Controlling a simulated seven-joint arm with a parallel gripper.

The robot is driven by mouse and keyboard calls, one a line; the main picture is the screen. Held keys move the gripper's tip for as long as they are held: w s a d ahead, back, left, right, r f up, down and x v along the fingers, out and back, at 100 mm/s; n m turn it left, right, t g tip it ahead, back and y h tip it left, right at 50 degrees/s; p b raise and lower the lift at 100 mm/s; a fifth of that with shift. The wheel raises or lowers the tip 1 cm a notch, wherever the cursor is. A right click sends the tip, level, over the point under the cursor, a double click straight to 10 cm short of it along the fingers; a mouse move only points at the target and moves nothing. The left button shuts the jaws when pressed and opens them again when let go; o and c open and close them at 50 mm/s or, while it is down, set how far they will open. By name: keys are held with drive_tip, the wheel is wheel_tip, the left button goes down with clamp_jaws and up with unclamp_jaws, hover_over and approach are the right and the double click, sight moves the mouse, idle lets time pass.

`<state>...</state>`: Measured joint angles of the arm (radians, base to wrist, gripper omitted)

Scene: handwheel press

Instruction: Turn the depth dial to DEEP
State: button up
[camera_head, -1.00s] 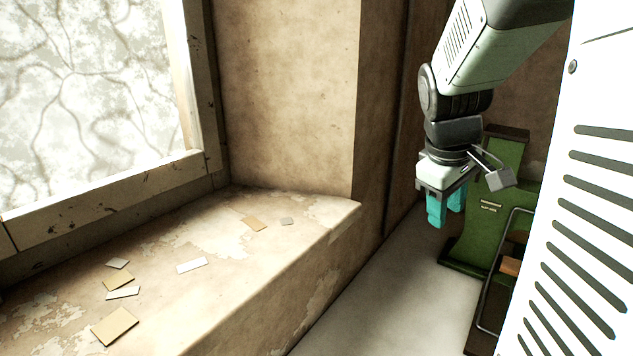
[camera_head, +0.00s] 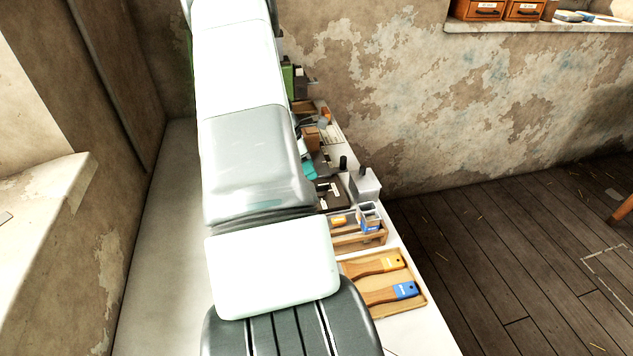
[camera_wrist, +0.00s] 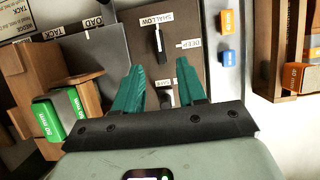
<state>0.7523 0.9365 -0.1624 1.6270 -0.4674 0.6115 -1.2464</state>
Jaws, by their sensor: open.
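The depth dial (camera_wrist: 160,48) is a slim dark handle with a pale line, on a brown panel (camera_wrist: 199,75) in the wrist view. The line points up toward the SHALLOW label (camera_wrist: 157,19). The DEEP label (camera_wrist: 191,44) is to its right. In the head view my gripper (camera_head: 309,169) is mostly hidden behind my arm.
Blue and orange pieces (camera_wrist: 227,40) lie between. In the head view a tray of brushes (camera_head: 385,283) lies nearer. The bench's left side is clear.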

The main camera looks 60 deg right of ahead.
sight(319, 185)
drive_tip(key=x, duration=0.7)
drive_tip(key=shift+f, duration=0.15)
clamp_jaws()
